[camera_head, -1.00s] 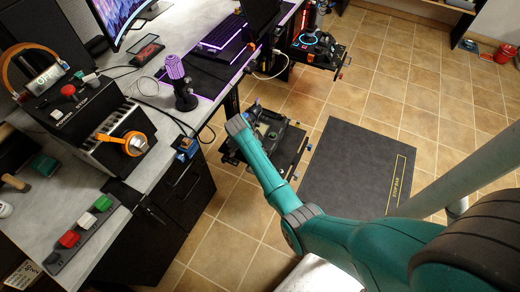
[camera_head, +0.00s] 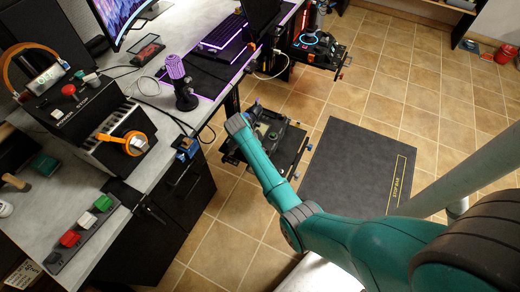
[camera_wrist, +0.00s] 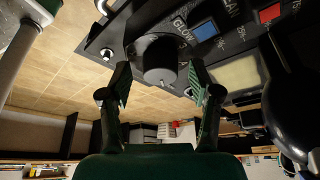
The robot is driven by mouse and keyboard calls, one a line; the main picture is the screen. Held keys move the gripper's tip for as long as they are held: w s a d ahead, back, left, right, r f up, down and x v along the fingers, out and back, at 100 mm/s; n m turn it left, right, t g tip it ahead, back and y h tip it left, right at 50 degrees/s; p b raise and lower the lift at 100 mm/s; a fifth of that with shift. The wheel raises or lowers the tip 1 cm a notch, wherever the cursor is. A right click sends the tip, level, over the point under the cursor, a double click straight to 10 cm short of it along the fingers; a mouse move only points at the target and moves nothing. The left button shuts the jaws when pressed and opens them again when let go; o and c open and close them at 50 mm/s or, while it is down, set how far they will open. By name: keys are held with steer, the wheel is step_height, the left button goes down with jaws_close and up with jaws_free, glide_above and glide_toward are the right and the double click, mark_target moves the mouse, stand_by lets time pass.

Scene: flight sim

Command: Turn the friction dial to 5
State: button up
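A dark grey round dial (camera_wrist: 158,60) stands out from a black panel in the wrist view. I cannot read a label that marks it as the friction dial, nor its setting. My gripper (camera_wrist: 160,75) has one finger on each side of the dial, with a gap showing at both sides. It is open and not closed on the dial. In the head view my arm reaches down to a black control unit (camera_head: 272,138) on a low mount beside the desk. My fingertips and the dial are hidden there.
The panel also has a blue button (camera_wrist: 205,30), a red button (camera_wrist: 269,13) and several small metal knobs. In the head view a second control unit (camera_head: 316,44) stands further back. The desk (camera_head: 150,85) is at left. A dark mat (camera_head: 355,165) lies on clear tiled floor.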

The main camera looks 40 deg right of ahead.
steer(key=v, duration=1.2)
stand_by(0.4)
